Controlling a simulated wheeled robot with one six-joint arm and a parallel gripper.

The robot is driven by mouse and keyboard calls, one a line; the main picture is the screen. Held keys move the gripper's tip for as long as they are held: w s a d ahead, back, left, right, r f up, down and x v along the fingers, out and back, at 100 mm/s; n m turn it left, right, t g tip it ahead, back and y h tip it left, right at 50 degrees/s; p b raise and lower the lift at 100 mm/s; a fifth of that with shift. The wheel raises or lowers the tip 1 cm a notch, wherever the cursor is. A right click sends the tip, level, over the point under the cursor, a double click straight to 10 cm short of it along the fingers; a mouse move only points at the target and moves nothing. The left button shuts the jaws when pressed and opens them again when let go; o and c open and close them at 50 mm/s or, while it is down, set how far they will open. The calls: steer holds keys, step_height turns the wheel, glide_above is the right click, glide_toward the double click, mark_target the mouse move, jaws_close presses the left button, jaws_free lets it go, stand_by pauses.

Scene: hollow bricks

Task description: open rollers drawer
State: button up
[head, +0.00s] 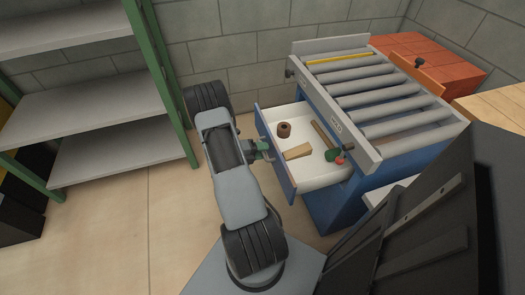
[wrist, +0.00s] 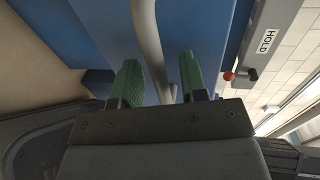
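The rollers drawer (head: 318,174) stands pulled out of the blue cabinet (head: 335,205) under the roller table (head: 385,95). Its inside is white and its front panel (head: 275,160) is blue. Small items lie in it: a brown roll, a tan wedge, a stick-like tool, and green and red pieces. My gripper (head: 262,150) is at the outer side of the drawer front. In the wrist view, the green fingers (wrist: 160,82) stand on both sides of the grey bar handle (wrist: 149,38), with a visible gap, at least on the right. The fingers look open around the bar.
Green-posted grey shelves (head: 95,115) stand at the left by the block wall. Orange-red bricks (head: 430,55) are behind the table. A HOLD label (wrist: 265,41) is at the right of the wrist view, near a red knob (wrist: 229,76). Floor (head: 165,215) left of my arm is clear.

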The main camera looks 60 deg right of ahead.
steer(key=p+v, duration=0.1)
steer(key=v, duration=1.2)
steer(key=shift+w+a+p, duration=0.2)
steer(key=shift+p, duration=0.15)
steer(key=s+a+f+m+y, duration=0.2)
steer(key=s+a+m+y, duration=0.15)
steer(key=m, duration=0.55)
steer(key=a+r+m+t+y+p, duration=0.3)
steer(key=a+r+m+y+p, duration=0.25)
steer(key=a+r+m, duration=0.55)
steer(key=a+r+m+t+y+p, duration=0.1)
steer(key=a+r+m+t+p, duration=0.1)
steer(key=r, duration=0.9)
steer(key=a+r+m+t+y+p, duration=0.1)
steer(key=a+r+m+t+p, duration=0.2)
steer(key=r, duration=0.8)
steer(key=a+r+m+t+y+p, duration=0.1)
steer(key=a+r+t+p, duration=0.4)
steer(key=r, duration=0.6)
steer(key=a+m+p, duration=0.1)
steer(key=a+p, duration=0.1)
steer(key=p, duration=0.1)
steer(key=shift+s+m+t, duration=0.25)
steer(key=shift+m+t, duration=0.05)
steer(key=shift+t, duration=0.1)
